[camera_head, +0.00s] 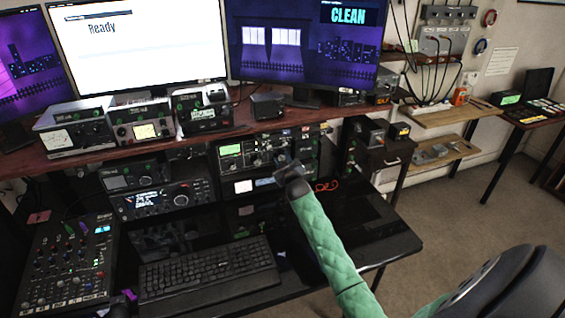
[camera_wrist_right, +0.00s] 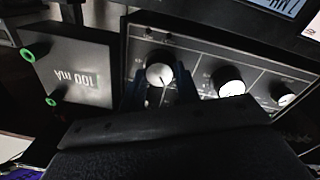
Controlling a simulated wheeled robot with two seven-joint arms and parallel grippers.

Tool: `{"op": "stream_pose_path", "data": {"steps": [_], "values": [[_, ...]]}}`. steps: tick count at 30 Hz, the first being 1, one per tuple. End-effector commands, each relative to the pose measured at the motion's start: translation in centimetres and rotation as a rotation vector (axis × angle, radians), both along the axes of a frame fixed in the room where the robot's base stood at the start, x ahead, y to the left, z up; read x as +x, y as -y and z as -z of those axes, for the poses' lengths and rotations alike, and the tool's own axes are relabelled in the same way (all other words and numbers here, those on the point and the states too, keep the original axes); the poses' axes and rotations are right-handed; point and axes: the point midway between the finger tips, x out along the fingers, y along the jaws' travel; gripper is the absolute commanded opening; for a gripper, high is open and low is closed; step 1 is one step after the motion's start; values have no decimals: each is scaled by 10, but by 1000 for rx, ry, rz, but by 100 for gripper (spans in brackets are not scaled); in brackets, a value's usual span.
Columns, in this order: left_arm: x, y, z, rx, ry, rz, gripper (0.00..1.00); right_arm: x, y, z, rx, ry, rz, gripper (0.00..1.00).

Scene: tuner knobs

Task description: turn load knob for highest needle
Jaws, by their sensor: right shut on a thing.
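My right gripper (camera_head: 279,176) reaches to the front of the rack unit under the shelf. In the right wrist view its blue fingers (camera_wrist_right: 160,90) stand either side of a round white-faced knob (camera_wrist_right: 159,73) and are shut on it. A second white-faced knob (camera_wrist_right: 231,88) and a third (camera_wrist_right: 286,99) sit along the same dark panel (camera_wrist_right: 200,50). The knob labels are too small to read. A small pale meter window (camera_head: 243,186) shows left of the gripper in the head view; its needle cannot be made out. My left gripper is not in view.
A radio with a green display (camera_head: 231,150) sits just above the gripper. A keyboard (camera_head: 207,270) and a mixer (camera_head: 66,265) lie on the desk. Monitors (camera_head: 305,45) stand above.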

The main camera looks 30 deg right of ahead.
Motion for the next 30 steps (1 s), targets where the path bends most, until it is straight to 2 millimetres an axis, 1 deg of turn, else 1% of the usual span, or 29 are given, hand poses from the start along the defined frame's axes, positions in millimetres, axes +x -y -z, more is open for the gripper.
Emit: {"op": "stream_pose_path", "data": {"steps": [5,9,12,24,25,28,30], "values": [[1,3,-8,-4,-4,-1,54,0,0,1,-86,-21,0,9],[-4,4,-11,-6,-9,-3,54,0,0,1,-127,-30,0,9],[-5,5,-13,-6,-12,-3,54,0,0,0,-143,-35,0,9],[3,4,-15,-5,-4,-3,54,0,0,0,-150,-36,-1,9],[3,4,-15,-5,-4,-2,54,0,0,0,-150,-36,-1,34],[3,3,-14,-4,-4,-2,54,0,0,0,-150,-36,-1,53],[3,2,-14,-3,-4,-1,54,0,0,0,-150,-36,-1,54]]}}
